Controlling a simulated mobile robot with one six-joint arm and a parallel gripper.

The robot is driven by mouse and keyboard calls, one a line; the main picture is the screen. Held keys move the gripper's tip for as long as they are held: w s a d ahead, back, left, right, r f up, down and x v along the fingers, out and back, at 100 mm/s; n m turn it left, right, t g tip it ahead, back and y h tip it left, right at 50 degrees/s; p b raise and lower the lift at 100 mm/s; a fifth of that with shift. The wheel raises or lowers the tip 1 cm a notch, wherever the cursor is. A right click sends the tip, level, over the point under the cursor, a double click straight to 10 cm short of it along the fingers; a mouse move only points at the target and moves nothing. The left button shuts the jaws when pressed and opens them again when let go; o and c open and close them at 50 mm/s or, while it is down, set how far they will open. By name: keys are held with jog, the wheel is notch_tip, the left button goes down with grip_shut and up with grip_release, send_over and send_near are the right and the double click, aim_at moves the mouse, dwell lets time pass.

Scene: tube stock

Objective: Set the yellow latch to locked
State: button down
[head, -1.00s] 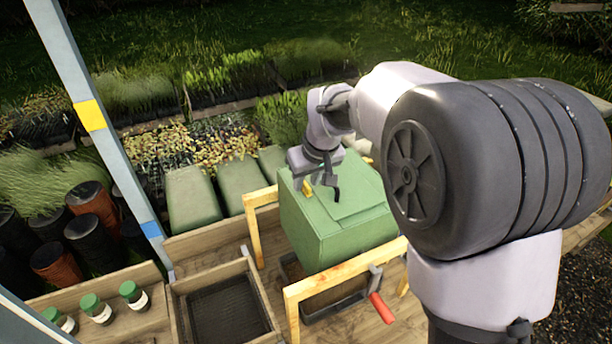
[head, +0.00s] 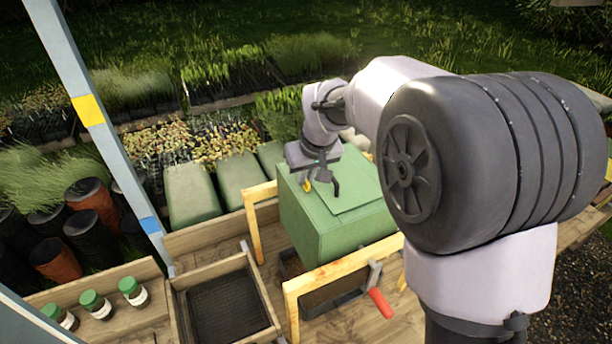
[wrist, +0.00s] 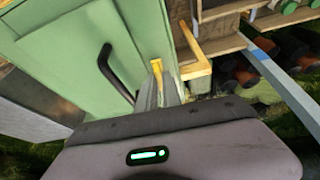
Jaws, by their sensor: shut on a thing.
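The yellow latch (head: 307,186) is on the left part of the green box's (head: 325,235) top in the head view. In the wrist view the latch (wrist: 157,68) shows at the tips of my gripper's (wrist: 160,85) narrow fingers. My gripper (head: 305,180) points down at the box and is shut on the latch. The fingers hide part of the latch, and I cannot read any locked mark. A black curved handle (wrist: 110,70) stands on the green lid beside my fingers, apart from them.
A light wooden frame (head: 345,272) surrounds the box, and a red-handled crank (head: 380,303) sits at the front right. A wooden tray with dark mesh (head: 225,308) and several green-capped jars (head: 132,290) are at the left. A grey post (head: 100,140) rises at the left.

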jog(key=m+h+b, duration=0.1)
jog(key=m, duration=0.2)
jog(key=m+h+b, duration=0.1)
jog(key=m+b, duration=0.1)
jog(key=shift+f+m, duration=0.15)
jog(key=shift+m, duration=0.25)
jog(key=m+h, duration=0.1)
jog(key=m, duration=0.1)
jog(key=m+b, duration=0.1)
jog(key=m, duration=0.1)
jog(key=shift+d+m+g+h+b, duration=0.15)
jog(key=shift+m+g+h+b, duration=0.15)
jog(key=shift+h, duration=0.1)
jog(key=m+h, duration=0.1)
jog(key=m, duration=0.2)
jog(key=shift+r+g, duration=0.2)
jog(key=shift+g, duration=0.2)
jog(key=shift+s+d+m+g+h+p, duration=0.15)
jog(key=shift+m+g+p, duration=0.2)
jog(key=shift+m, duration=0.6)
jog(key=shift+w+a+m+g+h+p, duration=0.15)
jog(key=shift+m+p, duration=0.3)
jog(key=shift+m, duration=0.5)
jog(key=shift+s+d+f, duration=0.1)
jog(key=shift+s, duration=0.05)
jog(key=c, duration=1.5)
grip_release()
